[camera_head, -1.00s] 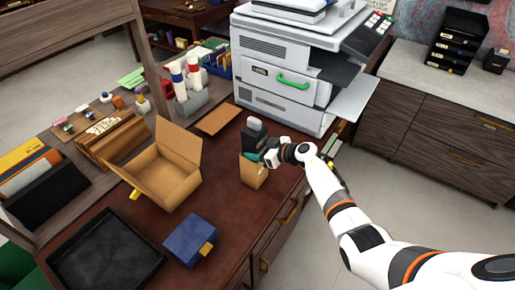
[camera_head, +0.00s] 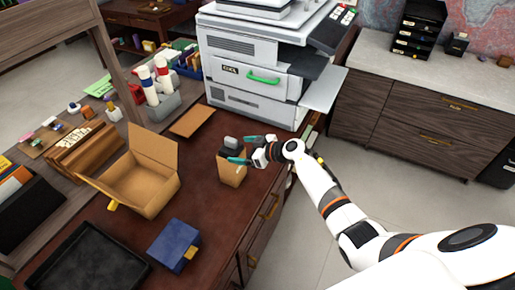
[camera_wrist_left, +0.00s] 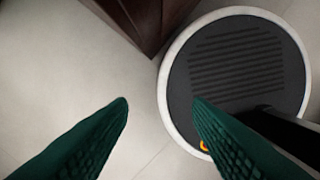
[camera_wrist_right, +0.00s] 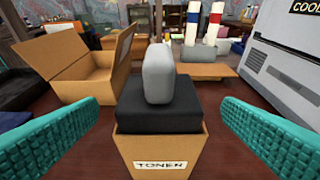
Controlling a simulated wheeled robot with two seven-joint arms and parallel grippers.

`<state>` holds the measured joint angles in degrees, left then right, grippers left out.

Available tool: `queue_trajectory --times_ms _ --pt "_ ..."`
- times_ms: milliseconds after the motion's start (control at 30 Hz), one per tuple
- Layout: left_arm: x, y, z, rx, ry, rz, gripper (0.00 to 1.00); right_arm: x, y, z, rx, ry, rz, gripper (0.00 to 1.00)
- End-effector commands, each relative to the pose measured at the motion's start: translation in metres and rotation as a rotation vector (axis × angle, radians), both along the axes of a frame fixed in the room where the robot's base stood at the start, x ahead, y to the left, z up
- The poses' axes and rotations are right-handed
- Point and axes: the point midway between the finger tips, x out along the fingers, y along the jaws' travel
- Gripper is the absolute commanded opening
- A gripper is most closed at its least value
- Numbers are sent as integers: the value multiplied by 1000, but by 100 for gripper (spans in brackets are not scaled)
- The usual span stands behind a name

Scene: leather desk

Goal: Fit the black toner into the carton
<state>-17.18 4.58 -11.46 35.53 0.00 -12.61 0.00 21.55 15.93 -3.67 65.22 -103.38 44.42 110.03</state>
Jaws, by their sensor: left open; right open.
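The small brown carton (camera_head: 232,174), marked TONER, stands upright on the desk, and its labelled front shows in the right wrist view (camera_wrist_right: 160,160). The black toner (camera_wrist_right: 155,108) sits in the carton mouth with its black top a little above the front rim. Its lower part is hidden inside. Its grey grip (camera_wrist_right: 156,72) sticks up, and it also shows in the head view (camera_head: 231,142). My right gripper (camera_head: 244,149) is open, with one teal finger on either side of the toner and carton, apart from them. My left gripper (camera_wrist_left: 160,105) is open and empty over the floor.
A larger open cardboard box (camera_head: 140,185) stands left of the carton. A blue box (camera_head: 173,244) and a black tray (camera_head: 88,262) lie nearer. A flat cardboard piece (camera_head: 193,121) and the printer (camera_head: 250,75) are behind. Bare desk surrounds the carton.

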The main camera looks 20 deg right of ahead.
Motion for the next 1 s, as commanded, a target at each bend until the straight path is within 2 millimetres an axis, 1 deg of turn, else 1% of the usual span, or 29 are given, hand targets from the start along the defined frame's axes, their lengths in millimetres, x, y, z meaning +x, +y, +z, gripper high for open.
queue_trajectory --times_ms 33,200,400,567,1000 --pt "0 0 3 0 0 0 46 -10 -9 5 -6 0 0 89" --pt "0 0 5 0 0 0 46 -36 -27 17 -4 2 2 89" --pt "0 0 4 0 0 0 46 -53 -42 27 -2 1 0 89" --pt "0 0 4 0 0 0 46 -57 -44 30 0 1 1 89" --pt "0 0 4 0 0 0 46 -57 -44 30 0 0 0 89"
